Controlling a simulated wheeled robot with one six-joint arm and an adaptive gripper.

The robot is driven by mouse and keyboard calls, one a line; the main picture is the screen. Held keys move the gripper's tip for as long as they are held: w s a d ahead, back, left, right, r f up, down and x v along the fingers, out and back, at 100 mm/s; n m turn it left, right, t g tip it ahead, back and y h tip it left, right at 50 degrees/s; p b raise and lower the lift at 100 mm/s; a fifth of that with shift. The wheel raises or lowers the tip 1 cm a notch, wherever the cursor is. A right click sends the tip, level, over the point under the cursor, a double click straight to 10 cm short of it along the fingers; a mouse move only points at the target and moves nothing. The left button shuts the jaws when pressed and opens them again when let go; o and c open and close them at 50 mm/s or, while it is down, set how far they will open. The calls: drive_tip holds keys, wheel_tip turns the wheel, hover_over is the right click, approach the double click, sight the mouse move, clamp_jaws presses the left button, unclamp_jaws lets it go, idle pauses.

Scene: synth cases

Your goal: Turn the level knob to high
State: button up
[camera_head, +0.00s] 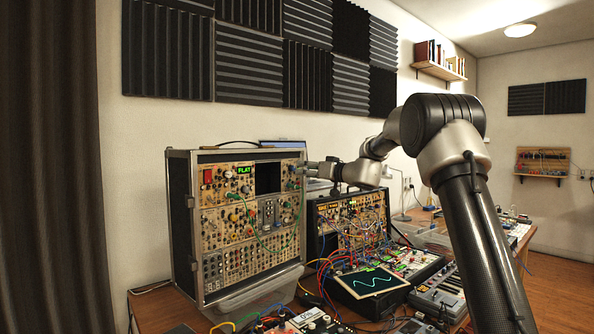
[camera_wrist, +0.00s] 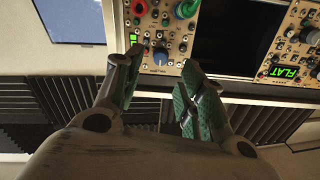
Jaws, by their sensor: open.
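The tall synth case (camera_head: 180,222) stands at the left of the table, with its panel of knobs and a dark screen (camera_head: 268,178). My gripper (camera_head: 309,166) is at the upper right edge of this panel. In the wrist view my gripper (camera_wrist: 159,58) is open, with green-padded fingers on either side of a blue knob (camera_wrist: 160,57). I see no clear contact with the knob. Its lettering is too small to read, so I cannot confirm that it is the level knob. A small green light bar (camera_wrist: 133,38) is lit beside it.
A green knob (camera_wrist: 187,8) and a red knob (camera_wrist: 138,7) sit close by on the same module. A smaller patched synth case (camera_head: 350,222) stands to the right. Cables and an oscilloscope screen (camera_head: 372,282) crowd the table front.

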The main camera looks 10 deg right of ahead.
sight(294, 168)
drive_tip(key=x, duration=0.5)
drive_tip(key=shift+w+a, duration=0.1)
drive_tip(key=shift+c, duration=0.2)
clamp_jaws()
